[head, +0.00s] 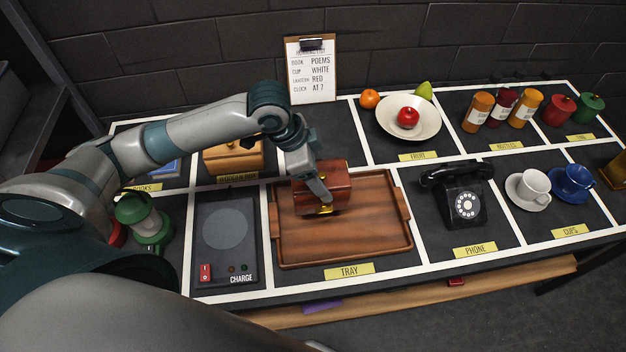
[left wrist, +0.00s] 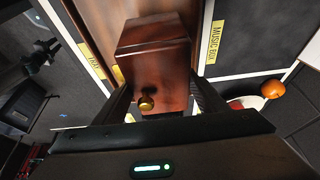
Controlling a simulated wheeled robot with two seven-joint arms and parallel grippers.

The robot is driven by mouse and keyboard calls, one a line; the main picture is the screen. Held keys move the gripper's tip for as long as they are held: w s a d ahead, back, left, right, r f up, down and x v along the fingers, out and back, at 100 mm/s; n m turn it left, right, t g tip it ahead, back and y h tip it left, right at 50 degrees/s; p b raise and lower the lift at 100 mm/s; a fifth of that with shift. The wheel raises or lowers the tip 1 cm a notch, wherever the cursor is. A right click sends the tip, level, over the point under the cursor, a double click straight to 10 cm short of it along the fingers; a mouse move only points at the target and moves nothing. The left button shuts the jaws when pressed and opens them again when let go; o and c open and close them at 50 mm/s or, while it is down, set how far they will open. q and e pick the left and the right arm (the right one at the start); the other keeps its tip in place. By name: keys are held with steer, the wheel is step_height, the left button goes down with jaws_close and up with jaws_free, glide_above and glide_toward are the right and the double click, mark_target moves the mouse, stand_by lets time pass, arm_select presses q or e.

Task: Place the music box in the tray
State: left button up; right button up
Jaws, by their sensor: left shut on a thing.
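The music box (head: 334,184) is a dark reddish-brown wooden box with a brass knob. In the head view it is over the back left part of the wooden tray (head: 350,251); I cannot tell whether it touches the tray floor. My left gripper (head: 322,192) is shut on the music box from above. In the left wrist view the box (left wrist: 155,60) sits between the two fingers (left wrist: 152,100), its brass knob facing the camera. Part of the box is hidden by the gripper in the head view. My right gripper is not in view.
A black phone (head: 463,199) stands right of the tray, and a charge pad (head: 226,238) lies to its left. A green lantern (head: 146,222) stands further left. A fruit bowl (head: 430,126) is behind to the right. The tray's front half is clear.

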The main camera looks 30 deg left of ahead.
arm_select(q)
steer(key=shift+w+a+f, duration=0.15)
steer(key=shift+a+f, duration=0.1)
steer(key=shift+a, duration=0.2)
steer(key=shift+w+a+f, duration=0.1)
steer(key=shift+a+f, duration=0.1)
steer(key=shift+a, duration=0.25)
steer(key=shift+a+f, duration=0.1)
steer(key=shift+a, duration=0.05)
steer(key=shift+w, duration=0.1)
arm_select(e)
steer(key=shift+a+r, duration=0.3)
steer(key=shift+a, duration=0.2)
arm_select(q)
steer(key=shift+f, duration=0.15)
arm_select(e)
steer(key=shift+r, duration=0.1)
arm_select(q)
step_height(320, 180, down, 3)
steer(key=shift+r+p, duration=0.2)
steer(key=shift+p, duration=0.55)
steer(key=shift+f, duration=0.6)
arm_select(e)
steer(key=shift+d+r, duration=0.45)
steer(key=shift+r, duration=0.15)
arm_select(q)
steer(key=o, duration=2.1)
steer(key=shift+f, duration=0.15)
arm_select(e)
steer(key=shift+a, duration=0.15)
